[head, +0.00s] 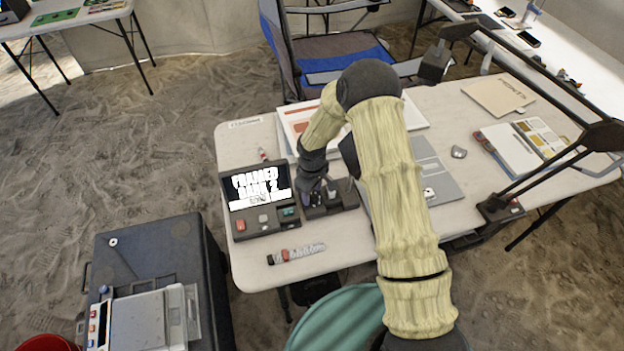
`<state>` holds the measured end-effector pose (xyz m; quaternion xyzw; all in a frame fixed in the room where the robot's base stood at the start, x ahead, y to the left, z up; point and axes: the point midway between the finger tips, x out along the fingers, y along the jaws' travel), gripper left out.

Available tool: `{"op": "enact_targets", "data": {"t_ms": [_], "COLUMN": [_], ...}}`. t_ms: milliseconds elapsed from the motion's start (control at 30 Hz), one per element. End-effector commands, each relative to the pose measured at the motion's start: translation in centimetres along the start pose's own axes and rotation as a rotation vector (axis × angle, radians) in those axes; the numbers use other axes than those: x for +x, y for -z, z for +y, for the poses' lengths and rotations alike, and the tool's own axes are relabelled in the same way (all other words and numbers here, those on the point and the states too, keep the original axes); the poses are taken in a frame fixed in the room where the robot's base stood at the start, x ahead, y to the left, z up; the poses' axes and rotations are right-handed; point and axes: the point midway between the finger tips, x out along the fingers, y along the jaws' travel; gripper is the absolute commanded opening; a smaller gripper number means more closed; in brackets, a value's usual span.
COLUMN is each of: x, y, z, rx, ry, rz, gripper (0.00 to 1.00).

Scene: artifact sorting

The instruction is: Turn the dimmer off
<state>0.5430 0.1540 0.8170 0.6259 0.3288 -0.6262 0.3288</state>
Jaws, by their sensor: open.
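My arm reaches from the bottom right over the white table (355,248). My gripper (317,197) points down, open, at a small dark box (345,194) with a raised part on top. The gripper hides much of this box, and I cannot tell whether it touches it. No label marks a dimmer; this box may be it. A black desk lamp's base (502,208), with a small red spot on it, stands at the table's front right; its arm rises to the upper right.
A dark device with a lit screen (257,187) and coloured buttons stands just left of my gripper. A marker-like strip (296,253) lies in front. A grey laptop-like panel (437,178) and an open book (525,148) lie to the right. A blue chair (340,52) stands behind.

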Motion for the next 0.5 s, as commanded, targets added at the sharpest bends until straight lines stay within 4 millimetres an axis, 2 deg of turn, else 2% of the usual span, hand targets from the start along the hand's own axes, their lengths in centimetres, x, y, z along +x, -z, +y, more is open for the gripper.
{"op": "enact_targets", "data": {"t_ms": [233, 500], "x": [-2.9, -8.2], "y": [0.0, 0.0], "z": [0.1, 0.1], "rx": [0.003, 0.002], "ry": [-0.002, -0.003], "rz": [0.003, 0.004], "gripper": [0.47, 0.47]}}
